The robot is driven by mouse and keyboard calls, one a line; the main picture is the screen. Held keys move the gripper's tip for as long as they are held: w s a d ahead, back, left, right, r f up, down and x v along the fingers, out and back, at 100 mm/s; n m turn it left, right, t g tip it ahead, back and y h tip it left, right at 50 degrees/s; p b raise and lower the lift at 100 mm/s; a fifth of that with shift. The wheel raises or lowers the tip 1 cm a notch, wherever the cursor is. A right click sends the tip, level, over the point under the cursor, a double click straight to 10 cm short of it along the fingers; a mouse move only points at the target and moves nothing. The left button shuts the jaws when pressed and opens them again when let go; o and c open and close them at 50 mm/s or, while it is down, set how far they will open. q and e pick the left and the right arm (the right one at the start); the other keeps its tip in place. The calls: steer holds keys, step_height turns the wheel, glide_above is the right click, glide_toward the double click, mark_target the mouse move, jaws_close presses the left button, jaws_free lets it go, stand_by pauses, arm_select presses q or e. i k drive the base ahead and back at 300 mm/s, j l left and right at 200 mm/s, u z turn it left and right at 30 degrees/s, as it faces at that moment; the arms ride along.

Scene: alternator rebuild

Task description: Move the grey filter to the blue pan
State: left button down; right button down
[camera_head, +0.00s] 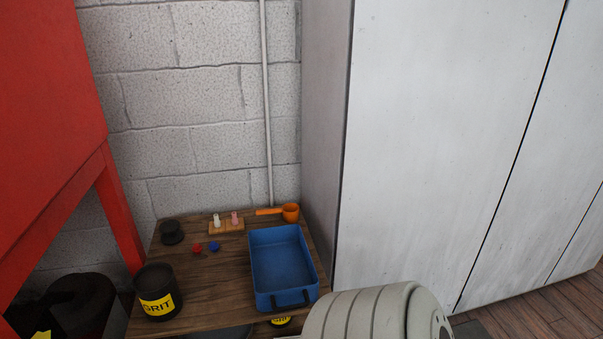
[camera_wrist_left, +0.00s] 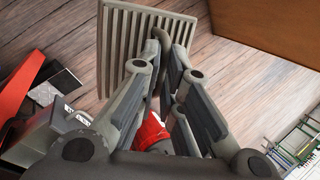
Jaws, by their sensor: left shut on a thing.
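The grey filter (camera_wrist_left: 122,38), a flat slatted panel, shows in the left wrist view at the top, left of centre. The filter and both grippers are out of the head view. My right gripper is in neither view.
The table (camera_head: 205,280) also holds a black can (camera_head: 154,282) labelled GRIT, an orange scoop (camera_head: 290,212), a small dark pot (camera_head: 171,234) and small red and blue pieces. A grey cabinet (camera_head: 430,130) stands right of it. A red frame (camera_head: 120,220) stands at left.

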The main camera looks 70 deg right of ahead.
mark_target(281, 273)
steer(key=k+z, duration=0.2)
steer(key=z, duration=0.2)
steer(key=k+l+z, duration=0.1)
steer(key=z, duration=1.75)
steer(key=i+j+z, duration=0.1)
steer(key=i, duration=0.25)
steer(key=i+j, duration=0.3)
steer(key=z, duration=0.05)
